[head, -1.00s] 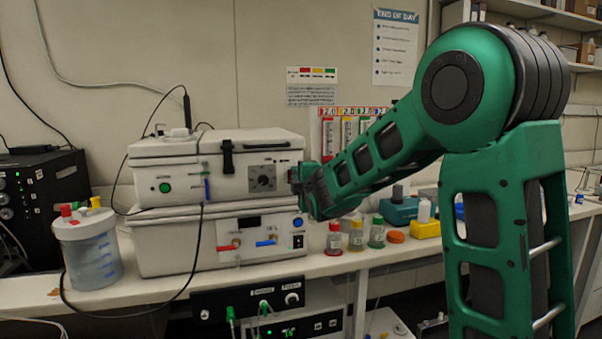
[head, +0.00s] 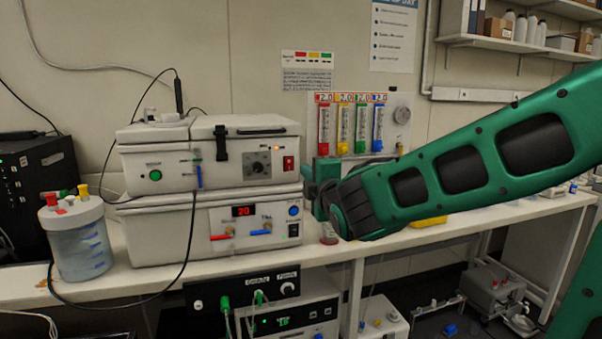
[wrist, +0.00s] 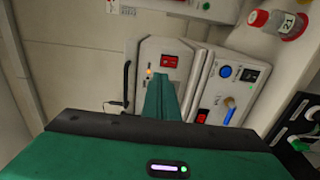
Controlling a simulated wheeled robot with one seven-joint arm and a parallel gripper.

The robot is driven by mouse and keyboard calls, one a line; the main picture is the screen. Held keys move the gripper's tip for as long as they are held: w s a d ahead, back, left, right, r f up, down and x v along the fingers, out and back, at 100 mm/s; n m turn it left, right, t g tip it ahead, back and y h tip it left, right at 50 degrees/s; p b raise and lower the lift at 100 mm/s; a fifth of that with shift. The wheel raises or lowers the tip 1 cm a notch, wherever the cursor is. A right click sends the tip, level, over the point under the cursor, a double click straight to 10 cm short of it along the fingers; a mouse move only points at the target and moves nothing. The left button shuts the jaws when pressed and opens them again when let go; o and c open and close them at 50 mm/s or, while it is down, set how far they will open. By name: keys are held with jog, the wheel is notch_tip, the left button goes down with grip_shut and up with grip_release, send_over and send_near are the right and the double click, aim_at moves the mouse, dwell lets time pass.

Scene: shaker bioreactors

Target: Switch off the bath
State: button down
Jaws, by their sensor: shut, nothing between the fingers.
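Two white box units are stacked on the bench; no readable label tells which is the bath. The upper unit (head: 215,178) has a lid, a green button, a dial (head: 257,165), a lit orange lamp and a red rocker switch (head: 288,164). The lower unit (head: 160,235) has a red display reading 20, red and blue levers, a blue button (head: 293,211) and a black switch (head: 293,230). My gripper (head: 309,191) is just right of the units. In the wrist view, my shut, empty green fingers (wrist: 160,82) point at the upper panel, just below the red switch (wrist: 169,61); contact is unclear.
A lidded clear vessel (head: 80,240) stands left of the units, and a black cable loops in front. A capped bottle (wrist: 290,22) shows in the wrist view. Colour-marked flow meters (head: 350,125) stand behind my gripper. Pump boxes (head: 270,305) sit below the bench.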

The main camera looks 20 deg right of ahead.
jog(key=shift+s, duration=0.3)
jog(key=s+d+f+m+g+h, duration=0.3)
jog(key=s+d+f+m+g, duration=0.6)
jog(key=s+d+f+m, duration=0.45)
jog(key=s+a+f+m+g+y, duration=0.1)
jog(key=s+f+m+g, duration=0.3)
jog(key=s, duration=0.8)
jog(key=s+f+m+g+y, duration=0.3)
jog(key=s+f+m+g, duration=0.2)
jog(key=s, duration=0.7)
jog(key=shift+a+f+m+y, duration=0.2)
jog(key=shift+a+m+y, duration=0.2)
jog(key=shift+m, duration=0.05)
